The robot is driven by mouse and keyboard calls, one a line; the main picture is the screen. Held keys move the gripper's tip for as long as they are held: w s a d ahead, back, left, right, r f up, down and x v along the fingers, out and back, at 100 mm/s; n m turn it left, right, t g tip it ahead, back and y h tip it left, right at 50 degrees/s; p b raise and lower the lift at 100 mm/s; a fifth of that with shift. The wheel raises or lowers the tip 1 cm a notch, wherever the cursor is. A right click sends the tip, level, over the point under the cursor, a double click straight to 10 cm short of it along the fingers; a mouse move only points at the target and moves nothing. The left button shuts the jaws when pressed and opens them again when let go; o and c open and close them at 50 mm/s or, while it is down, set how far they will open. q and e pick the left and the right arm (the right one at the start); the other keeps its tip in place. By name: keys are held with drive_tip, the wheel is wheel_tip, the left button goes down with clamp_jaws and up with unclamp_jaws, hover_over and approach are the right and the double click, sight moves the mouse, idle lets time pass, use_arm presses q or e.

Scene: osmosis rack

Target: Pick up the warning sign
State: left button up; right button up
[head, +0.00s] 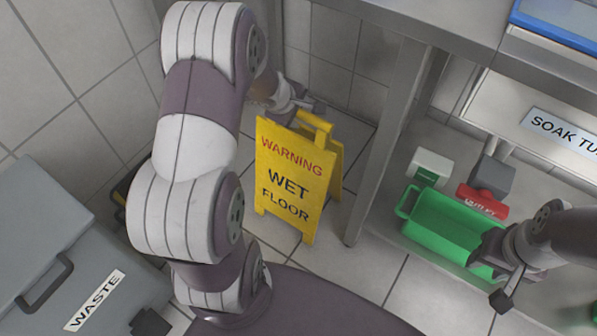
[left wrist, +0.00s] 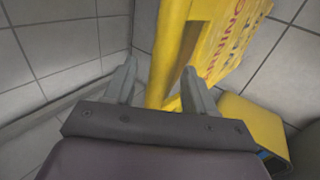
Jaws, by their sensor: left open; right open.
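The yellow warning sign (head: 290,182), lettered "WARNING WET FLOOR", stands upright on the floor tiles, to the left of a metal table leg. My left gripper (head: 300,108) is at the top of the sign, by its handle, and partly hidden by my arm. In the left wrist view my left gripper (left wrist: 155,85) has its two fingers spread, with the edge of the yellow sign (left wrist: 215,45) between and beyond them. I cannot tell whether they touch it. My right gripper (head: 502,282) is open over the green bin at the lower right.
A grey bin labelled WASTE (head: 75,260) stands at the left. A metal table leg (head: 385,140) is close on the sign's right. A green bin (head: 440,230), a red item (head: 482,201) and a white-green box (head: 430,167) are at right. Walls close off the back.

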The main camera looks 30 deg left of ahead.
use_arm(q)
drive_tip(key=x, duration=0.2)
drive_tip(key=shift+w+f, duration=0.15)
drive_tip(key=shift+f, duration=0.15)
clamp_jaws()
drive_tip(key=shift+r, duration=0.1)
idle(1.0)
